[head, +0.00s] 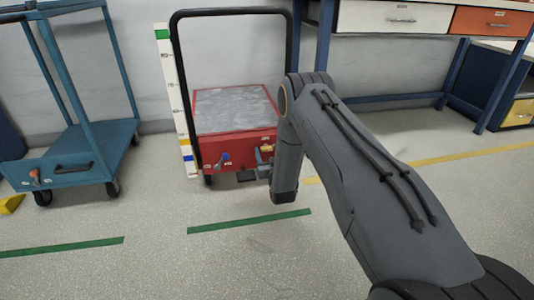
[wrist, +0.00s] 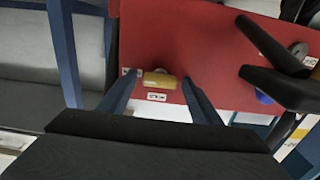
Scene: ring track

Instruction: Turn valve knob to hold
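The red cart (head: 236,143) stands against the wall in the head view. A yellow knob (head: 266,148) sits on the right of its front face, partly hidden by my gripper (head: 262,165). In the wrist view the yellow knob (wrist: 159,80) is on the red panel (wrist: 190,45), with small white labels beside it. My gripper (wrist: 160,85) is open, with one finger on each side of the knob in that view. I cannot tell whether either finger touches it. A blue knob (head: 224,157) sits further left on the same face; it is partly visible in the wrist view (wrist: 263,98).
Dark bars (wrist: 272,45) cross the right of the wrist view near the blue knob. A blue cart (head: 72,165) stands left of the red cart, with a striped measuring post (head: 175,95) between them. A workbench (head: 395,17) is behind right. The floor in front is clear.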

